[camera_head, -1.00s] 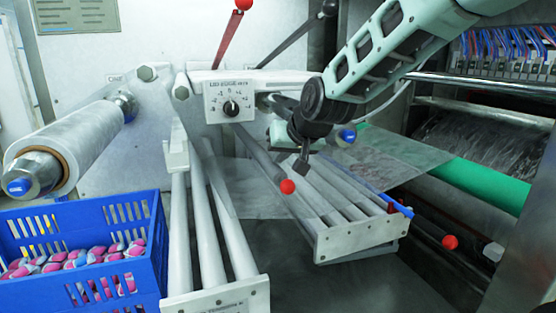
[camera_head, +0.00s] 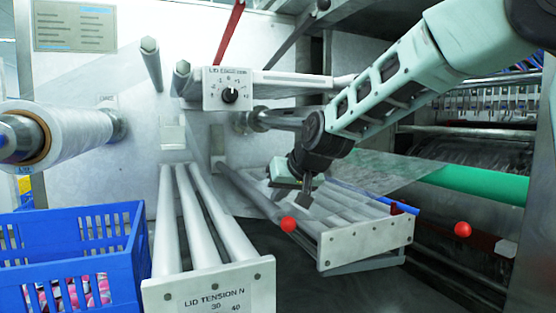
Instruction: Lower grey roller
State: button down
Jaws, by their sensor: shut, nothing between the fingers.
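Several pale grey rollers run toward me in two frames. The left roller frame (camera_head: 208,288) has an end plate lettered "LID TENSION N" and carries three rollers (camera_head: 199,215). The right roller frame (camera_head: 362,244) sits lower and tilted, with several rollers (camera_head: 318,212) side by side. A grey bar (camera_head: 252,192) ending in a red ball (camera_head: 288,224) slants along its left side. I cannot tell which roller the task means. My gripper (camera_head: 305,198) is shut and empty, pointing down over the right frame's rollers. Whether its tips touch anything is unclear.
A blue crate (camera_head: 75,225) with pink packs stands at the left, below a film roll (camera_head: 70,130). A dial box (camera_head: 228,90) is on the bar above. A green roller (camera_head: 480,185) and another red ball (camera_head: 462,229) are at the right. A red lever (camera_head: 230,32) rises at the top.

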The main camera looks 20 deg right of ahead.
notch_tip(320, 180, down, 11)
jog(key=b, duration=0.8)
jog(key=shift+r, duration=0.25)
